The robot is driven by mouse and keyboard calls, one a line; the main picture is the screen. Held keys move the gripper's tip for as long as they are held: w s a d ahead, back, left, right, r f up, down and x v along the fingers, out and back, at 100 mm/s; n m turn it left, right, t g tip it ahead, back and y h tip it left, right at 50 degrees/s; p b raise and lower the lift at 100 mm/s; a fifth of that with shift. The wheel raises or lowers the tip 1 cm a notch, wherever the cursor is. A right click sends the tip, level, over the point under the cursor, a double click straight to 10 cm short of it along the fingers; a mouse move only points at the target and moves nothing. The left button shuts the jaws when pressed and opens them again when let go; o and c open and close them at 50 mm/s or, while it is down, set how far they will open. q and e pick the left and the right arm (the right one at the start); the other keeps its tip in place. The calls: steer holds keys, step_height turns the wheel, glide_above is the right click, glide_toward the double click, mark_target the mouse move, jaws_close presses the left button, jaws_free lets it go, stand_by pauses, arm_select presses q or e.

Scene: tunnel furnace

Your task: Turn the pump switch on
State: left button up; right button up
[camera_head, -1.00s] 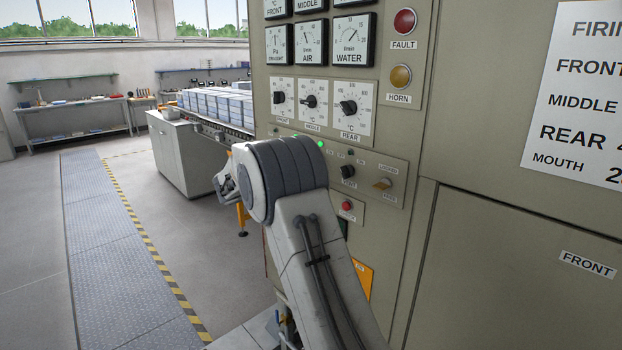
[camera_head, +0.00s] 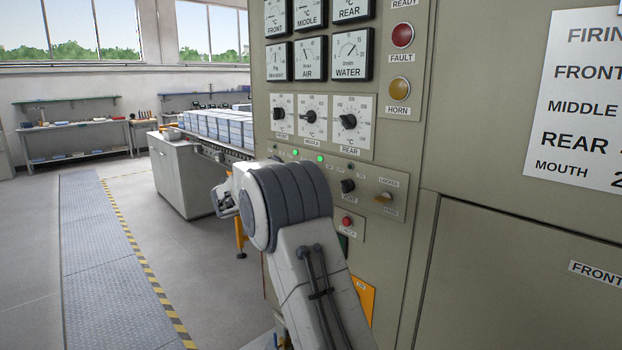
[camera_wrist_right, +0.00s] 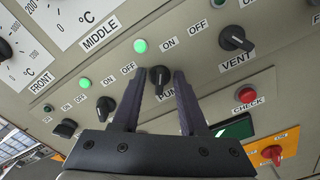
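The pump switch (camera_wrist_right: 160,77) is a small black knob above the partly covered PUMP label in the right wrist view. My right gripper (camera_wrist_right: 159,76) is open, with its two dark fingers on either side of this knob. I cannot tell whether the fingers touch it. A lit green lamp (camera_wrist_right: 140,46) shows above the knob, near the OFF and ON labels. In the head view my right arm covers its gripper and the pump switch. My left gripper is not in view.
The vent knob (camera_wrist_right: 235,39) is right of the pump switch, and other black knobs (camera_wrist_right: 103,108) are to its left. A red check button (camera_wrist_right: 247,95) and a red rotary switch (camera_wrist_right: 272,154) sit lower right. The floor on the left (camera_head: 210,280) is open.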

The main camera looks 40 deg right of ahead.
steer(key=shift+a, duration=0.1)
steer(key=a+b, duration=0.2)
steer(key=a, duration=0.8)
steer(key=shift+s+a, duration=0.15)
steer(key=shift+s, duration=0.3)
